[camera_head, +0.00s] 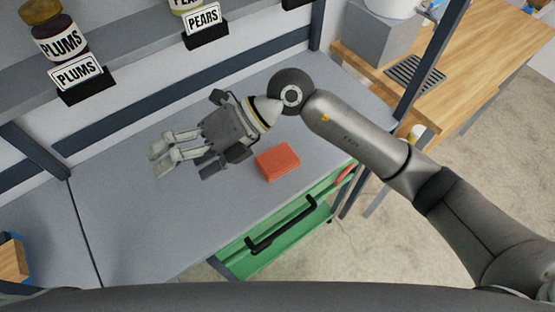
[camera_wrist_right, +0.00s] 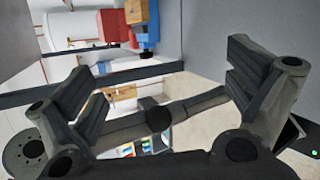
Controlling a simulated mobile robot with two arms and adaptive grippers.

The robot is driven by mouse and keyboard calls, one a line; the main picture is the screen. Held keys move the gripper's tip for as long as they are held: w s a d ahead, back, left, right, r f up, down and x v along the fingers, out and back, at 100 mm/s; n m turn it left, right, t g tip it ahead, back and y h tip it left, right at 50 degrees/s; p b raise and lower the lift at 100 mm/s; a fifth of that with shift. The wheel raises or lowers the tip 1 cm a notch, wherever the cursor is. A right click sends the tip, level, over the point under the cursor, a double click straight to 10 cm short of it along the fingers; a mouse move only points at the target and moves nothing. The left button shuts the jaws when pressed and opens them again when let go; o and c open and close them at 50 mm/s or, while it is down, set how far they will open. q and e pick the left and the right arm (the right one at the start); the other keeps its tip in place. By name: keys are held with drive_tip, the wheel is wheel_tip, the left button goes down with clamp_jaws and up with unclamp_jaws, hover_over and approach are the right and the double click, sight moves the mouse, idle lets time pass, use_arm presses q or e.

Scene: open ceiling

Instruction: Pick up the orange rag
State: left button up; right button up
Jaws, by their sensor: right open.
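The orange rag (camera_head: 278,161), a folded reddish-orange block shape, lies on the grey workbench (camera_head: 130,235) near its front edge in the head view. My right gripper (camera_head: 172,153) is open and empty, with its fingers spread toward the left, above the bench and to the left of the rag. The gripper's body and wrist are up and left of the rag, apart from it. In the right wrist view the two dark fingers (camera_wrist_right: 155,95) are wide apart with nothing between them. The rag does not show in that view. My left gripper is not in view.
A green drawer (camera_head: 275,240) with a black handle is under the bench front. A wooden table (camera_head: 480,60) stands at right.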

drive_tip(key=w+d+f+t+h, duration=0.2)
drive_tip(key=w+d+f+h, duration=0.3)
drive_tip(key=d+f+h, duration=0.15)
drive_tip(key=t+h+p, duration=0.2)
drive_tip(key=h, duration=0.3)
hover_over(278, 158)
drive_tip(key=s, duration=0.1)
drive_tip(key=shift+m, duration=0.4)
wheel_tip(278, 158, down, 6)
drive_tip(key=shift+s+d+f, duration=0.1)
drive_tip(key=shift+d, duration=0.05)
drive_tip(key=shift+f, duration=0.3)
drive_tip(key=shift+w+f, duration=0.2)
drive_tip(key=shift+f, duration=0.25)
drive_tip(key=f+p, duration=0.1)
drive_tip(key=f, duration=0.1)
drive_tip(key=f+p, duration=0.1)
drive_tip(key=f, duration=0.1)
drive_tip(key=shift+w+a, duration=0.2)
drive_tip(key=shift+w, duration=0.2)
drive_tip(key=shift+f, duration=0.3)
drive_tip(key=c, duration=0.8)
